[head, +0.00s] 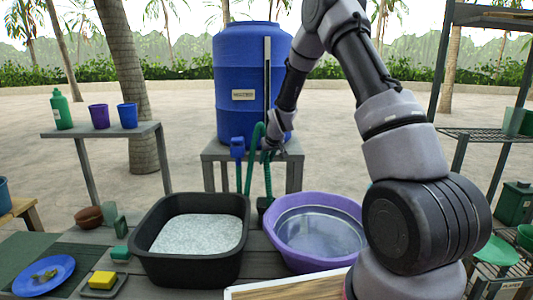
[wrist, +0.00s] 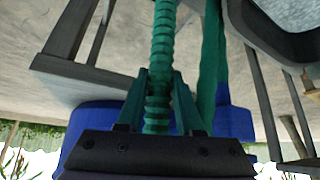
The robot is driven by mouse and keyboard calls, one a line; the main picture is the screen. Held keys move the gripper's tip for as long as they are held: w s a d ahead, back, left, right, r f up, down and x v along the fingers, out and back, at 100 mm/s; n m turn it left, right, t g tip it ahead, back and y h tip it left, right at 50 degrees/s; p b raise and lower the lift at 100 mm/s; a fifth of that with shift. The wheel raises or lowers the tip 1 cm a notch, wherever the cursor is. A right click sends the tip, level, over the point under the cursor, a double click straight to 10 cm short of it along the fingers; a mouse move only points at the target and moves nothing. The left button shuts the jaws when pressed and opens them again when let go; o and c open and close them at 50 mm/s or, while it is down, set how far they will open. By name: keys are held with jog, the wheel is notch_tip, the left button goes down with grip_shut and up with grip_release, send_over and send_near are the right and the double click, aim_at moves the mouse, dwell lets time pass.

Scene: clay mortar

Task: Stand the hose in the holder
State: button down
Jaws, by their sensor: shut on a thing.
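The green ribbed hose (head: 268,178) hangs upright in front of the blue water barrel (head: 250,75). My gripper (head: 267,144) is shut on its upper part. In the wrist view the ribbed hose (wrist: 163,40) runs between the two green fingers of my gripper (wrist: 160,100). A smoother green length (head: 249,165) arches up beside it on the left, and a flat green length also shows in the wrist view (wrist: 211,60). A small black holder (head: 265,205) stands below the hose, between the two basins. I cannot tell whether the hose's lower end is inside it or just above.
A black basin (head: 145,256) with pale grains stands left of the holder, and a purple basin (head: 356,228) with water stands right. A blue fitting (head: 237,148) is left of the hose. A side shelf (head: 100,131) holds cups and a bottle. A blue plate (head: 43,277) lies front left.

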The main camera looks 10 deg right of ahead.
aim_at(268, 169)
jog(key=f, duration=0.5)
jog(key=s+f, duration=0.1)
jog(key=f, duration=0.1)
jog(key=shift+s+f, duration=0.1)
jog(key=shift+f, duration=0.2)
jog(key=c, duration=0.8)
grip_release()
jog(key=o, duration=0.3)
jog(key=shift+w, duration=0.2)
jog(key=shift+r, duration=0.15)
jog(key=o, duration=0.5)
jog(key=shift+w+r+v, duration=0.15)
jog(key=shift+w+v, duration=0.05)
jog(key=shift+v, duration=0.7)
jog(key=shift+w+r+v, duration=0.1)
jog(key=shift+w+v, duration=0.05)
jog(key=shift+v, duration=0.75)
jog(key=v, duration=0.7)
jog(key=shift+w+a+r, duration=0.15)
jog(key=shift+w+r, duration=0.15)
